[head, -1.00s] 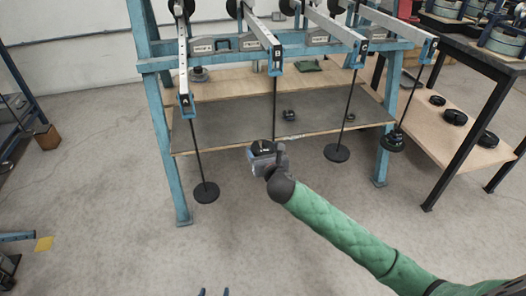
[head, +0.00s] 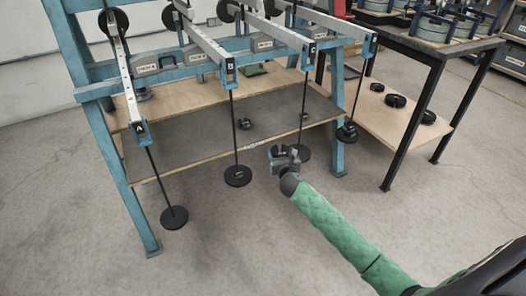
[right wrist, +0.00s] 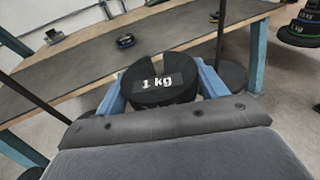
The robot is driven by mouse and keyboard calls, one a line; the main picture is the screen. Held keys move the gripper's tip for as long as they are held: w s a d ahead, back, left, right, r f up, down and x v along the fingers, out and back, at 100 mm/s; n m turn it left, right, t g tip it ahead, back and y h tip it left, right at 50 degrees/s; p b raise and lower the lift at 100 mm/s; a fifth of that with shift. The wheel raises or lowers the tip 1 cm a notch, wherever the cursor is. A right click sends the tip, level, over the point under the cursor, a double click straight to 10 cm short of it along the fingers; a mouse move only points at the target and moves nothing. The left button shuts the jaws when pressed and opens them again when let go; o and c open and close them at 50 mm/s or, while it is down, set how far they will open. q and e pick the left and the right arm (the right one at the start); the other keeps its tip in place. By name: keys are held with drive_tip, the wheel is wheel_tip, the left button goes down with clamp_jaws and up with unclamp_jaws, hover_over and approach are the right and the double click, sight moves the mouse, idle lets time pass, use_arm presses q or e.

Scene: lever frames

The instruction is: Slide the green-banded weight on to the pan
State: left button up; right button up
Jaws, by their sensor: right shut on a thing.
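My right gripper (head: 287,160) is shut on a black slotted weight marked "1 kg" (right wrist: 158,85). No green band shows on this weight from here. A round black pan (right wrist: 234,75) hangs on a thin rod just behind and right of the weight in the right wrist view. In the head view this pan (head: 306,154) is partly hidden behind the gripper. The weight looks apart from it. The far right hanger (head: 347,132) carries a black stack with a green band, which also shows in the right wrist view (right wrist: 300,32). My left gripper is out of view.
Pans hang from lever A (head: 174,218) and lever B (head: 237,177), left of my gripper. A blue frame with a grey shelf (head: 200,140) stands behind them. Spare black weights lie on a low wooden shelf (head: 390,122) at right. The floor in front is clear.

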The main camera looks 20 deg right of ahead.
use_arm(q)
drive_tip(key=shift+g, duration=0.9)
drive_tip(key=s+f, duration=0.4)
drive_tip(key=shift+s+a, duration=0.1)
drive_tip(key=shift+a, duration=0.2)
use_arm(e)
drive_tip(key=s+d+f+m+h, duration=0.1)
drive_tip(key=d+f, duration=0.6)
drive_tip(key=d, duration=0.2)
drive_tip(key=shift+s+d+f, duration=0.2)
drive_tip(key=shift+s+d, duration=0.1)
drive_tip(key=shift+d, duration=0.05)
drive_tip(key=shift+w, duration=0.1)
